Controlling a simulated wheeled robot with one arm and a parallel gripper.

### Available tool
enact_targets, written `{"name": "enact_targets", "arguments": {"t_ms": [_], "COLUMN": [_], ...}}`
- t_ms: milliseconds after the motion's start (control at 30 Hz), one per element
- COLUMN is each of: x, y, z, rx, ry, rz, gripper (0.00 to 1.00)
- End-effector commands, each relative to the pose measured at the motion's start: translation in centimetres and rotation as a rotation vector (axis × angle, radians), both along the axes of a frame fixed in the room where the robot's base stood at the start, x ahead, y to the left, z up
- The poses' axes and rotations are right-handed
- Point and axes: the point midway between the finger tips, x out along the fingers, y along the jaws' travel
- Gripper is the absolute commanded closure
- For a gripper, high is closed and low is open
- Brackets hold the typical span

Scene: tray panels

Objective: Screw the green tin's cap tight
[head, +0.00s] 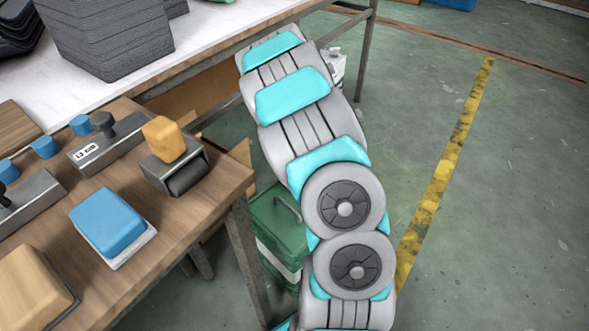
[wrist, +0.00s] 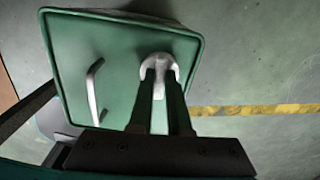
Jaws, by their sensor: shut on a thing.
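The green tin (wrist: 75,50) fills much of the wrist view, seen from above, with a light grey handle (wrist: 95,92) on its top. A light grey cap (wrist: 158,60) sits near the tin's right side. My gripper (wrist: 161,76) is shut on the cap, one dark green finger on each side. In the head view the tin (head: 276,222) stands low beside the wooden table, with a white band round it. My arm covers its right part there, and my gripper and the cap are hidden.
The wooden table (head: 170,262) is left of the tin and holds blue and yellow blocks and metal fixtures. A white table (head: 75,95) with dark stacked trays stands behind. The floor to the right, with a yellow line (head: 440,180), is clear.

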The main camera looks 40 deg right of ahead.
Motion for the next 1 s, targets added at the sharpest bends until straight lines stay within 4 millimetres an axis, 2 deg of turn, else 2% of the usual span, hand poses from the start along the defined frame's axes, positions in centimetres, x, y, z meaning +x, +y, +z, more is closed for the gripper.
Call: {"name": "enact_targets", "arguments": {"t_ms": [300,767,800,1000], "x": [0.03,0.04,0.04,0.02], "y": [-0.08,-0.04,-0.04,-0.04], "z": [0.08,0.01,0.01,0.0], "rx": [-0.001,0.0,0.0,0.0], "ry": [-0.001,-0.001,-0.001,-0.001], "rz": [-0.092,-0.105,-0.104,-0.104], "gripper": [1.0,1.0,0.82,0.59]}}
